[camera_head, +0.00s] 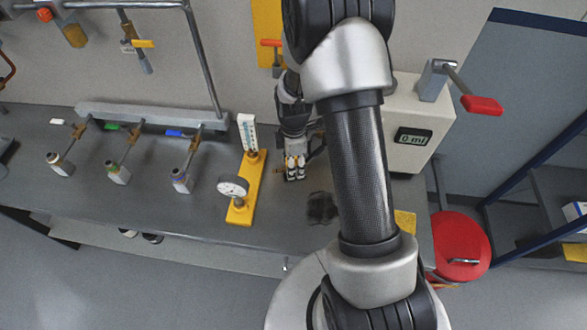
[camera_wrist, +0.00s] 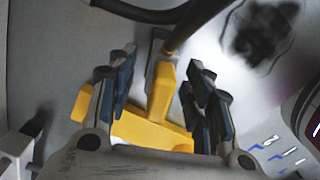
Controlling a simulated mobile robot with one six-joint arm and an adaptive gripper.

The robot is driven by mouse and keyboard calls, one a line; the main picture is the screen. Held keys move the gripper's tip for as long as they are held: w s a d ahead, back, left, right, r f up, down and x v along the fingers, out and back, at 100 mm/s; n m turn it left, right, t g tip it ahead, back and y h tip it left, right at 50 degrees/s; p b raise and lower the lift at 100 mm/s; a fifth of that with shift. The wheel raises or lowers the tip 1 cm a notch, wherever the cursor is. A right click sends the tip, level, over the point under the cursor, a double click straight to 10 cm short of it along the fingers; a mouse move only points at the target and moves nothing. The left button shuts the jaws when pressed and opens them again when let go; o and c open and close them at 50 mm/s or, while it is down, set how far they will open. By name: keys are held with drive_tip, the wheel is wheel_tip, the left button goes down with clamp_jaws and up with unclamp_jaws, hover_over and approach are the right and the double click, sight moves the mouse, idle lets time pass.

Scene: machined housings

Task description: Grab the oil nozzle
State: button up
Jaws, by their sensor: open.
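My gripper (camera_head: 295,172) is low over the grey bench, beside the dispenser box and partly behind my arm. In the wrist view its two fingers (camera_wrist: 163,92) are open, one on each side of a yellow handle-like piece (camera_wrist: 160,95). A grey block and a brownish rod (camera_wrist: 190,28) adjoin this piece at the top. It looks like part of the oil nozzle, but I cannot be sure. I see no clear finger contact. A wider yellow part (camera_wrist: 140,132) lies across below it. In the head view the arm and gripper hide most of this spot.
A yellow gauge stand (camera_head: 243,200) is left of my gripper. White, green and blue-handled valves (camera_head: 182,180) stand further left. A white box (camera_head: 402,135) with a "0 ml" display is at right.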

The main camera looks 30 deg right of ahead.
drive_tip(key=shift+c, duration=0.6)
clamp_jaws()
drive_tip(key=shift+r, duration=0.1)
